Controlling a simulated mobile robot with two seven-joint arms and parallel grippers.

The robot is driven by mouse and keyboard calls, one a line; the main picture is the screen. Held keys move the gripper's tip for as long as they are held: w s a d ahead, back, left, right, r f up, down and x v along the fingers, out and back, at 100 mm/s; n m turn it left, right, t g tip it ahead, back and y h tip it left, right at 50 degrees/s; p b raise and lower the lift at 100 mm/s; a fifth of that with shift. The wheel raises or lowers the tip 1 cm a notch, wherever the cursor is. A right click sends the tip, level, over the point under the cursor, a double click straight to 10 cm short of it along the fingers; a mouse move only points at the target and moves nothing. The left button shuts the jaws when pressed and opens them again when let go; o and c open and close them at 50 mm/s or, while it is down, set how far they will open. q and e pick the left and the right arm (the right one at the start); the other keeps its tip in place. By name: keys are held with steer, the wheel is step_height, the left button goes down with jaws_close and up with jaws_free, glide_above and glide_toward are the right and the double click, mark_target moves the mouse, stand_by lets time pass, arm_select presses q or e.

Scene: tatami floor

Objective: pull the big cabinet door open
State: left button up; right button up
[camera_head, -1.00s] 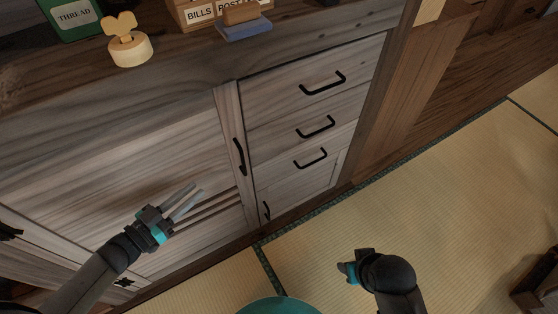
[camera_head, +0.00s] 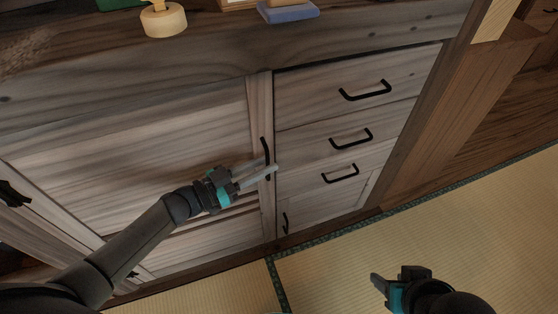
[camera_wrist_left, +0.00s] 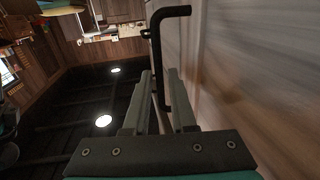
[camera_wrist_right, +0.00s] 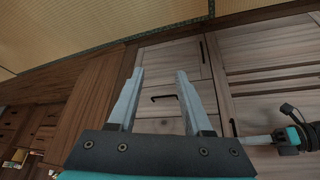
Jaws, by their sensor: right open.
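The big cabinet door (camera_head: 150,150) is a wide grey wooden panel at the left in the head view and looks closed. Its black vertical handle (camera_head: 266,152) is on its right edge. My left gripper (camera_head: 265,172) is at the handle's lower part. In the left wrist view its two fingers (camera_wrist_left: 161,72) are apart, and the black handle bar (camera_wrist_left: 160,50) runs between them. Whether they touch it is unclear. My right gripper (camera_head: 377,285) is low at the right, over the tatami, away from the cabinet. In the right wrist view its fingers (camera_wrist_right: 160,75) are open and empty.
Drawers with black handles (camera_head: 352,139) and a small door handle (camera_head: 285,222) are right of the big door. A wooden post (camera_head: 430,110) stands beyond them. The cabinet top holds a pale round object (camera_head: 163,20) and a blue block (camera_head: 288,12). Tatami (camera_head: 460,220) is clear in front.

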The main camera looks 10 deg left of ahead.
arm_select(q)
steer(key=x, duration=0.2)
steer(key=shift+w+d+b, duration=0.2)
steer(key=shift+w+b, duration=0.05)
steer(key=shift+b, duration=0.15)
steer(key=shift+x, duration=0.9)
arm_select(e)
steer(key=shift+w+a+f+t+y, duration=0.3)
steer(key=shift+w+a+t+y, duration=0.1)
steer(key=shift+w+a+t, duration=0.4)
steer(key=shift+w+a+f+t+y, duration=0.25)
steer(key=shift+w+a+t+y, duration=0.15)
steer(key=shift+w+a+t, duration=0.35)
steer(key=shift+a, duration=0.15)
arm_select(q)
jaws_close()
